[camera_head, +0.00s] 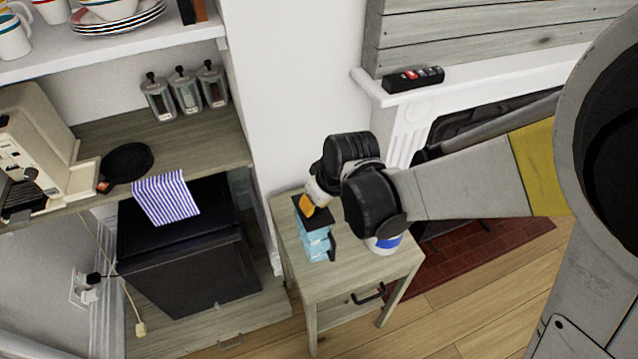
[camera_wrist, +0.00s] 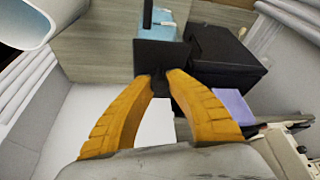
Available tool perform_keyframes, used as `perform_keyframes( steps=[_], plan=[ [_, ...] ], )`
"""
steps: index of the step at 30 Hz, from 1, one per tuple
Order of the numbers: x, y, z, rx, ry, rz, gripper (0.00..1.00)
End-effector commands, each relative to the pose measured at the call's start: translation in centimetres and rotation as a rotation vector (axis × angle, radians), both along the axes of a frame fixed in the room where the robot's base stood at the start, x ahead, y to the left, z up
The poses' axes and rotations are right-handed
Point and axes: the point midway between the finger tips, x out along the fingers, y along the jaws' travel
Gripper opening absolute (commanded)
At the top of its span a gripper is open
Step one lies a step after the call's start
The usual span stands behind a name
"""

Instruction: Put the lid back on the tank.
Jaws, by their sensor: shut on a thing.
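The tank (camera_head: 315,243) is a light-blue, see-through box on the small wooden side table. It also shows at the top of the wrist view (camera_wrist: 168,30). The lid (camera_wrist: 155,56) is a flat, dark square, and in the head view it shows at the tank's upper end (camera_head: 322,217). My gripper (camera_wrist: 164,76) has its orange fingers shut on the lid's near part. In the head view the gripper (camera_head: 308,207) is at the tank's far end, partly hidden by my wrist. The lid overlaps the tank in both views; I cannot tell whether they touch.
A white container with a blue band (camera_head: 384,243) stands close to the tank on the side table (camera_head: 345,280), partly behind my arm. A shelf unit with a black box-like appliance (camera_head: 190,255) is at the left. The table's front is clear.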

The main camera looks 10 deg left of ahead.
Motion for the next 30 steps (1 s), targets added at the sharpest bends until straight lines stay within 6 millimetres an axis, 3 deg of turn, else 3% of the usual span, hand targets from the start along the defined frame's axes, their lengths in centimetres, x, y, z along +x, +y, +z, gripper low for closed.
perform_keyframes(
  steps=[29,30],
  plan=[
    [0.02,-0.01,-0.09,0.0,0.0,0.0,0.0],
    [0.02,-0.01,-0.09,0.0,0.0,0.0,0.27]
  ],
)
